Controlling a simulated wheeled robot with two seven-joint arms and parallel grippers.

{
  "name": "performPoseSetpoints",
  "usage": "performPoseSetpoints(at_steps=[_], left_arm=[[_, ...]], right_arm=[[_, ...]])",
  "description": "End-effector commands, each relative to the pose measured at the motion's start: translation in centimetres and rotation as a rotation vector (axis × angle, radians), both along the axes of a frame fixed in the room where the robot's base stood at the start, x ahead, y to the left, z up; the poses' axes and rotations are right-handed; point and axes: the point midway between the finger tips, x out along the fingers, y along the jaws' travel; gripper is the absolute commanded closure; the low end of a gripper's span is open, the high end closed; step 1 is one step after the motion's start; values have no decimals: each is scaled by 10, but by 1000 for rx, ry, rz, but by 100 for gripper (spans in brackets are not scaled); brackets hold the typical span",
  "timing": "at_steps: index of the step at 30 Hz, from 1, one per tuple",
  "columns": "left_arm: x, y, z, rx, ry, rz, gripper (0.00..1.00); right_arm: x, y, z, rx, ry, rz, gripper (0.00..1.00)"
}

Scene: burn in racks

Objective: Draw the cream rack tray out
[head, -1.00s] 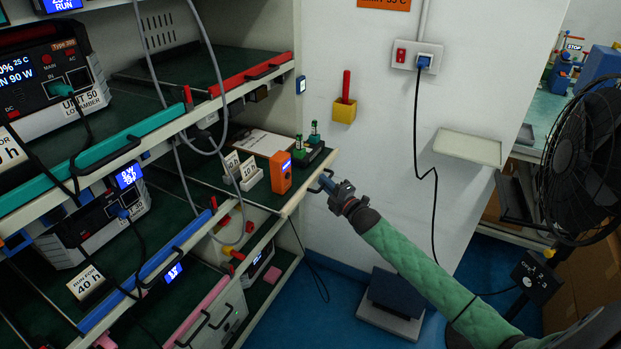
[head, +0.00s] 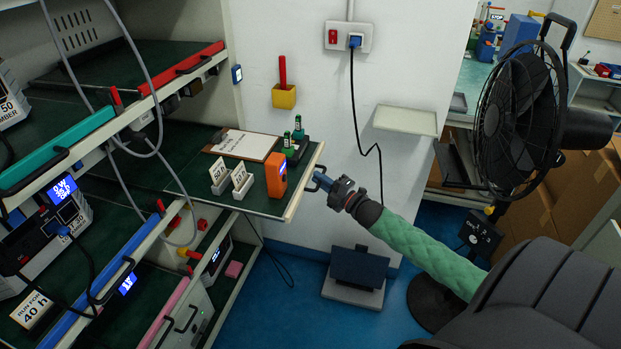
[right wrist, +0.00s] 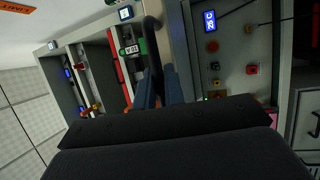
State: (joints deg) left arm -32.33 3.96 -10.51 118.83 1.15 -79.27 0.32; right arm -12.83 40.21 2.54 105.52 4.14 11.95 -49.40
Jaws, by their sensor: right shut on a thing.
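The cream rack tray is a dark green shelf with a cream front edge (head: 303,190), at the middle of the head view. It sticks out of the rack toward the right. My right gripper (head: 319,181) is shut on the dark handle at the tray's front. In the right wrist view the blue-grey fingers (right wrist: 158,88) close around the dark handle bar (right wrist: 152,32). On the tray are a clipboard (head: 243,145), two white card stands (head: 231,178), an orange meter (head: 276,174) and a dark holder with green cells (head: 297,147). My left gripper is not in view.
Other rack trays have red (head: 184,67), teal (head: 56,152), blue (head: 108,276) and pink (head: 165,313) fronts. Grey cables hang before the rack. A black fan (head: 520,112) stands right. A wall shelf (head: 405,120) and a low floor scale (head: 355,280) are near my right arm.

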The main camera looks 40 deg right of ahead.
Motion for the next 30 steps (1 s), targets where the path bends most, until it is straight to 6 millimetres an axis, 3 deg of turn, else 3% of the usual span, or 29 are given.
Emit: performPoseSetpoints(at_steps=[17, 18, 19, 30], left_arm=[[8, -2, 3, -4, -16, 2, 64], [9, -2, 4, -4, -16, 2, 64], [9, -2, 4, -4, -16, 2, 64], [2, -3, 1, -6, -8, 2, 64]], right_arm=[[-8, -7, -2, -1, 3, -2, 100], [-8, -7, -2, -1, 3, -2, 87], [-8, -7, -2, -1, 3, -2, 81], [-8, -6, -1, 0, 1, 0, 81]])
